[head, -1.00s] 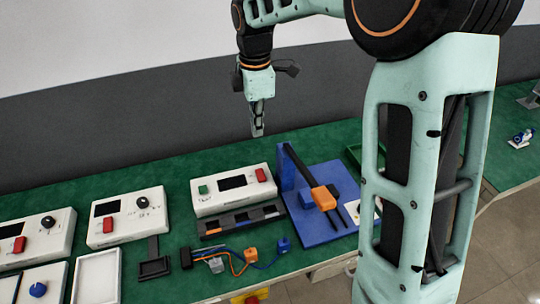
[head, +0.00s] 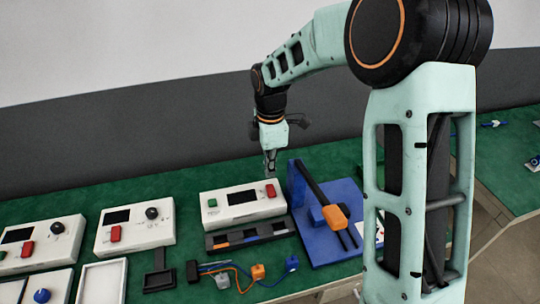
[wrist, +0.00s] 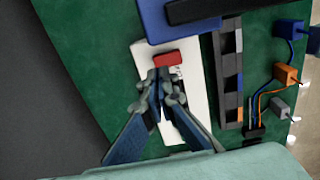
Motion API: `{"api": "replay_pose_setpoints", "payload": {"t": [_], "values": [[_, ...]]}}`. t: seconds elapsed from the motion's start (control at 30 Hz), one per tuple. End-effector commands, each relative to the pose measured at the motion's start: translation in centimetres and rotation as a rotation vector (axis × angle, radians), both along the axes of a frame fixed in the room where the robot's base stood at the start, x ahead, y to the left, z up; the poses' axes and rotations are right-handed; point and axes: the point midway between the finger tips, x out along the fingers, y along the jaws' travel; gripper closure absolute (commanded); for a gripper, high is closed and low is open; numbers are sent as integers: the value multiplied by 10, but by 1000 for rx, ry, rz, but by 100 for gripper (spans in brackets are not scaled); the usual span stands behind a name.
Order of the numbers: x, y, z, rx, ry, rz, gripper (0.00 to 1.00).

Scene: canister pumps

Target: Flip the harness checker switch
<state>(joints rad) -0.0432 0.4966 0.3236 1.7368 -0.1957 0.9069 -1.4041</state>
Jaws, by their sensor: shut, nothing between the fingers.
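The harness checker is a white box (head: 225,207) on the green bench, with a green button (head: 212,203) at left, a dark screen and a red switch (head: 270,191) at right. My gripper (head: 269,174) points down just above the red switch, shut and empty. In the wrist view the closed fingertips (wrist: 160,76) lie right beside the red switch (wrist: 168,58), over the white box (wrist: 195,100). I cannot tell whether they touch it. The fingers hide part of the box, including its screen.
A blue fixture (head: 318,238) with a black arm and orange clamp (head: 335,215) stands close right of the checker. A dark connector strip (head: 250,236) and a wire harness (head: 240,275) lie in front. Other white boxes (head: 133,226) stand left.

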Motion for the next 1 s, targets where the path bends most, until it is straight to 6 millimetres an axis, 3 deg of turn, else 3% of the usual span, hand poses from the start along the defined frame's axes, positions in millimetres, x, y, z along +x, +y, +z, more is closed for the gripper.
{"api": "replay_pose_setpoints", "payload": {"t": [0.1, 0.3, 1.0], "values": [[-1, 0, -23, 0, 3, 1, 100], [1, 0, -42, 0, 1, 1, 100], [4, 2, -49, -17, 67, 0, 100]]}}
